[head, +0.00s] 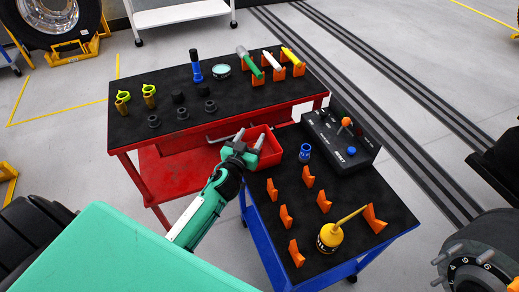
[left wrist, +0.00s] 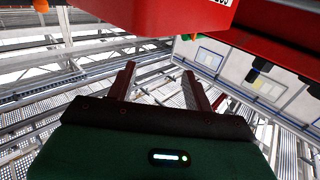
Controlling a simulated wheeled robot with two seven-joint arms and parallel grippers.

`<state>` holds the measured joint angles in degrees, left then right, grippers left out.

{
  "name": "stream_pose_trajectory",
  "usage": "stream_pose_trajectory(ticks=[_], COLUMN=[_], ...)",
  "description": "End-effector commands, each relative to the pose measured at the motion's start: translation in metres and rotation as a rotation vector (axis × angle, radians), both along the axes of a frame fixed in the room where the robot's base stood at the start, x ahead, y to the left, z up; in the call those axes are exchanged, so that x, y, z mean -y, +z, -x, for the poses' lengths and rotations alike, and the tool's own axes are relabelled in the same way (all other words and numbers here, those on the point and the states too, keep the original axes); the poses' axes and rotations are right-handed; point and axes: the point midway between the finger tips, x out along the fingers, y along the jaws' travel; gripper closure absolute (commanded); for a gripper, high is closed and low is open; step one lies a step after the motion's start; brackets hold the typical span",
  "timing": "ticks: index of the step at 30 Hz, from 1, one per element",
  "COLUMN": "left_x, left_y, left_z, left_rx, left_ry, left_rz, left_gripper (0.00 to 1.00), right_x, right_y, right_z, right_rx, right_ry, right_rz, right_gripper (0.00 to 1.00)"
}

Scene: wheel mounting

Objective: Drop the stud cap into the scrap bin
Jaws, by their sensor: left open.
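My left gripper (head: 250,139) is at the near left side of the red bin (head: 270,153), between the two carts. In the left wrist view its two fingers (left wrist: 160,78) stand wide apart with nothing between them. A red box-like body (left wrist: 170,14), seemingly the bin, fills the top of that view, beyond the fingertips. Several small black caps (head: 182,113) stand on the red cart's black top (head: 135,130); I cannot tell which is the stud cap, and no cap is visible in the gripper. The bin's inside is mostly hidden.
The blue cart (head: 345,225) holds orange pegs, a yellow oil can (head: 329,238), a blue socket (head: 305,152) and a control box (head: 340,140). A wheel hub (head: 480,260) is at right.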

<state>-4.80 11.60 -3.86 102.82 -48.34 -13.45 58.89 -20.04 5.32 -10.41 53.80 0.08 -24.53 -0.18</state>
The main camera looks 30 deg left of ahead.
Motion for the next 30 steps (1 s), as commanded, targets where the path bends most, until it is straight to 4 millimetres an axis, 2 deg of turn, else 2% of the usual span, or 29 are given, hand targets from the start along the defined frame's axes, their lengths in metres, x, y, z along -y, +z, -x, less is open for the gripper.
stream_pose_trajectory(ticks=[8, 18, 24, 30], left_x=[0.004, 0.01, 0.012, 0.012], left_y=[-0.003, -0.003, -0.001, -0.001], left_z=[0.044, 0.105, 0.126, 0.133], left_rx=[-0.003, -0.002, -0.001, 0.0], left_ry=[0.0, 0.001, 0.0, 0.0], left_rz=[0.002, 0.003, 0.002, 0.0], left_gripper=[0.48, 0.48, 0.48, 0.48], right_x=[-0.001, -0.01, -0.013, -0.014], right_y=[-0.004, 0.013, 0.02, 0.023], right_z=[-0.004, -0.031, -0.039, -0.042], right_rx=[-0.006, 0.01, 0.01, 0.01], right_ry=[-0.001, -0.008, -0.009, -0.009], right_rz=[0.001, -0.007, -0.01, -0.01], right_gripper=[0.64, 0.64, 0.64, 0.64])
